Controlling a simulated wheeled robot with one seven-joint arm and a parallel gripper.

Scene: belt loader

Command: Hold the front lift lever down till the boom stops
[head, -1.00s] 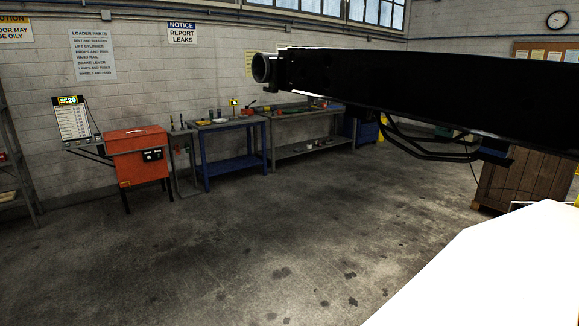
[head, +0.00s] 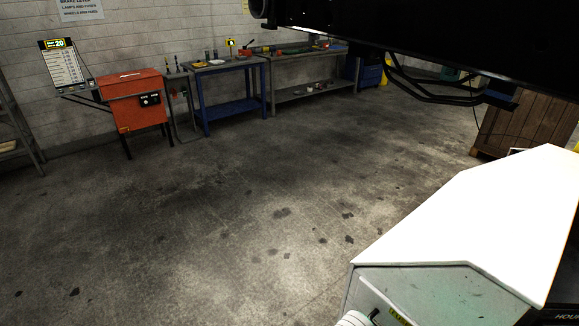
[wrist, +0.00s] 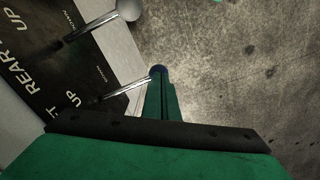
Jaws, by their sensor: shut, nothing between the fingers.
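In the wrist view, my green gripper (wrist: 161,88) is shut with nothing between its fingers; its narrow tip is dark blue. A thin metal lever (wrist: 112,97) runs from the black panel (wrist: 32,55) to the tip. Its outer end is hidden there, and I cannot tell whether they touch. The label beside this lever is partly covered; a "T" and "UP" show. A second lever (wrist: 92,27) with a pale round knob (wrist: 129,9) stands farther up, near "REAR" and "UP". In the head view, the black boom (head: 440,35) crosses the upper right. My gripper is outside that view.
The loader's white-topped housing (head: 480,220) fills the lower right. A wooden crate (head: 527,112) stands behind it. An orange cabinet (head: 134,88), a blue workbench (head: 228,92) and a grey bench (head: 312,92) line the wall. The stained concrete floor between is clear.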

